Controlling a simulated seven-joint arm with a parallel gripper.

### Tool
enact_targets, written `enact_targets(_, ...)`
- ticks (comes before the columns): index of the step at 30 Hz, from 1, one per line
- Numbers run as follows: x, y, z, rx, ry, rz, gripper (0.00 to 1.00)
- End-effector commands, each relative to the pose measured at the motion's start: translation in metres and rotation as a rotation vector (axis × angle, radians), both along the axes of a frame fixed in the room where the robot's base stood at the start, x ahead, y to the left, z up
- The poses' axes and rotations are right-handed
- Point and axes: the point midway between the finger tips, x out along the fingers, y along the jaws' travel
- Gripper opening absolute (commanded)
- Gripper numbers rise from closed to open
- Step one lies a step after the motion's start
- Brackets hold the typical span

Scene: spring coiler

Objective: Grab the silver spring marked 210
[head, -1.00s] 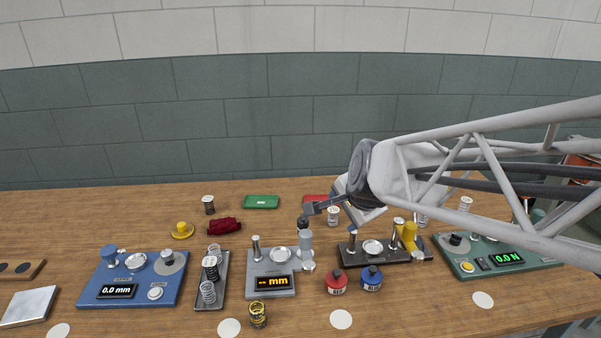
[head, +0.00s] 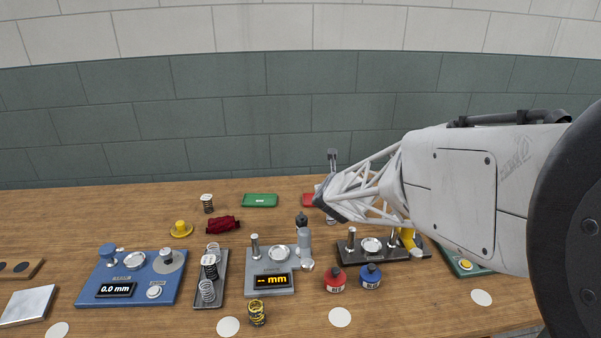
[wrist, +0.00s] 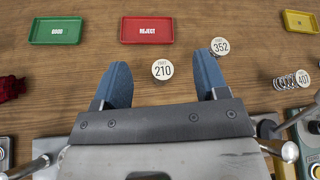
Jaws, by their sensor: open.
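The spring marked 210 (wrist: 162,69) shows in the wrist view as a round white tag seen from above; its coils are hidden below the tag. My gripper (wrist: 161,64) is open, with one blue finger on each side of the tag and visible gaps to both. I cannot tell how far above the spring the fingertips are. In the head view my arm covers most of this area, and only a small part of a pale spring (head: 331,221) shows beside it.
A spring marked 352 (wrist: 220,46) stands close beside the right finger. A spring marked 407 (wrist: 295,80) is farther right. Green (wrist: 56,31), red (wrist: 146,29) and yellow (wrist: 300,21) trays lie beyond. A grey bottle (head: 304,240) and fixtures stand on the bench.

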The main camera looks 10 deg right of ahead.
Motion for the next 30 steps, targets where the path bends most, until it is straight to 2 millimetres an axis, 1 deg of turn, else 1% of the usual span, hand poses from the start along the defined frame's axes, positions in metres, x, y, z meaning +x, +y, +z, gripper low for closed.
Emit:
enact_targets(1,0.006,-0.002,-0.009,0.048,-0.020,-0.045,0.67)
enact_targets(3,0.012,-0.005,-0.018,0.110,-0.048,-0.102,0.67)
enact_targets(6,0.018,-0.009,-0.026,0.172,-0.079,-0.158,0.67)
enact_targets(9,0.020,-0.011,-0.030,0.207,-0.096,-0.189,0.67)
enact_targets(22,0.021,-0.011,-0.033,0.219,-0.102,-0.199,0.67)
enact_targets(26,0.021,-0.011,-0.041,0.217,-0.102,-0.198,0.67)
enact_targets(30,0.021,-0.011,-0.055,0.218,-0.099,-0.198,0.67)
